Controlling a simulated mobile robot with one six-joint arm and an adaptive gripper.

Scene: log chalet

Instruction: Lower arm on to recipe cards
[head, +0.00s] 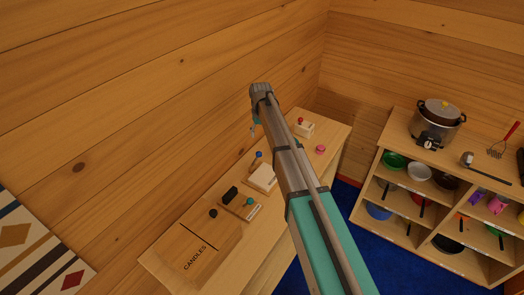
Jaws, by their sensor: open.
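My arm reaches up across the head view over a wooden cabinet top. My gripper (254,129) hangs from its far end, small and partly hidden behind the arm, open, above the cabinet. Below it, a pale stack or block (262,179) with a blue-topped piece (257,158) lies on the cabinet, its right side close to the arm in the picture. A flat tray-like item (239,209) with a teal knob lies nearer. No label names recipe cards, so I cannot tell which item they are. The gripper appears apart from these items.
A box marked CANDLES (197,262) stands at the cabinet's near end, with a black block (230,194) beyond it. A white box with a red knob (303,128) and a pink item (320,149) stand farther back. Log walls enclose the cabinet; a shelf (388,150) bears a pot (437,119).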

